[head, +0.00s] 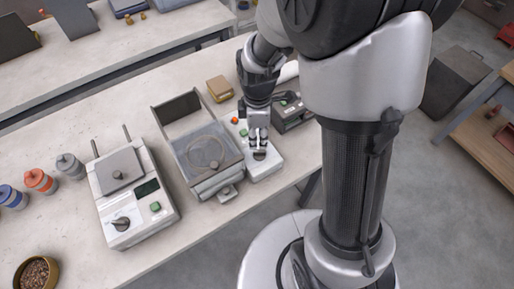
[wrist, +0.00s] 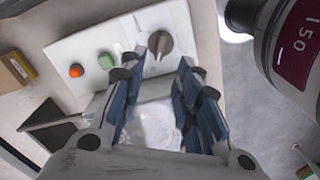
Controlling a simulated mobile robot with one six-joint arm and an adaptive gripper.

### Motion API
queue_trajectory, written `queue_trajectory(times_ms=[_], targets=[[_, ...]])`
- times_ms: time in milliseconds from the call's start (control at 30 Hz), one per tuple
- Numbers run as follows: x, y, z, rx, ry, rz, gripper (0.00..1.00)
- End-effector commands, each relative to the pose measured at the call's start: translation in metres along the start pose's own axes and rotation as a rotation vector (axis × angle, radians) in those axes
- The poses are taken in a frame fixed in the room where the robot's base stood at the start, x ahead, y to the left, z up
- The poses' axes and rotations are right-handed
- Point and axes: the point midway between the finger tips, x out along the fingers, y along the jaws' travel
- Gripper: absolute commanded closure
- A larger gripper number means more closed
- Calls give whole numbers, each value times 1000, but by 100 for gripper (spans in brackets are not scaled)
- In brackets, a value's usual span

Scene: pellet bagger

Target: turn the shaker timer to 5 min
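A white control panel (head: 265,168) lies under my gripper (head: 258,143) on the bench. It carries a dark grey timer knob (wrist: 160,44), a green button (wrist: 106,62) and an orange button (wrist: 76,71). In the head view the knob (head: 260,155) shows just below my fingertips. In the wrist view my gripper (wrist: 161,68) is open, with blue-padded fingers apart and the knob just beyond and between the tips. I see no contact. The knob's scale marks are too small to read.
Left of the panel stands a clear-lidded unit (head: 207,150). Farther left is a white device (head: 130,190) with its own knob and green button. A dark grey box (head: 292,112) is close on the right.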

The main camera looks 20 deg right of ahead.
Motion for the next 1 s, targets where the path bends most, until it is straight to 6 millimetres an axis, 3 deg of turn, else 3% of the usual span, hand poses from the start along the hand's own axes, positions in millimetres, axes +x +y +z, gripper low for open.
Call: queue_trajectory(times_ms=[33,200,400,800,1000], targets=[[16,-1,0,0,-2,-5,70],[49,-1,0,1,-1,-3,70],[72,0,0,1,0,-1,70],[79,0,0,1,0,1,70],[79,0,0,1,0,1,83]])
